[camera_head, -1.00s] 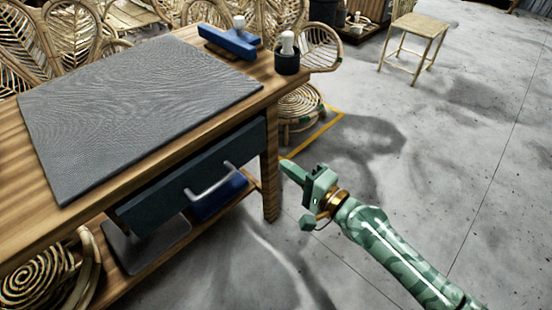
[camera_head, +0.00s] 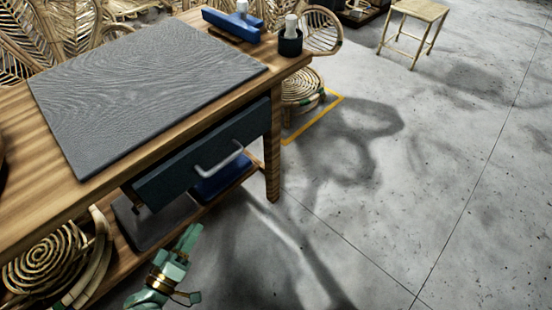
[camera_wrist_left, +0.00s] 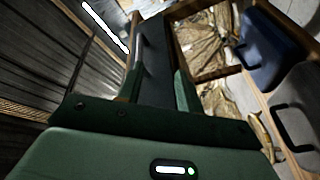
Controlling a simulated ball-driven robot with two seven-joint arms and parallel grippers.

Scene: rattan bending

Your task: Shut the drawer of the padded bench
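The padded bench has a grey padded top (camera_head: 140,85) on a wooden frame. Its dark drawer (camera_head: 165,183) stands partly out from under the top, with a silver bar handle (camera_head: 218,161) on its front. My left gripper (camera_head: 187,240) is low in front of the drawer, below and apart from the handle. In the left wrist view its fingers (camera_wrist_left: 157,78) are spread apart with nothing held between them. The dark drawer front (camera_wrist_left: 157,60) shows beyond them, with the handle at its left. My right gripper is out of view.
A blue bin (camera_head: 224,178) and a grey bin (camera_head: 150,228) sit on the shelf under the drawer. A blue tool (camera_head: 232,25) and a dark cup (camera_head: 290,43) stand on the bench. Rattan coils (camera_head: 45,262) lie at lower left.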

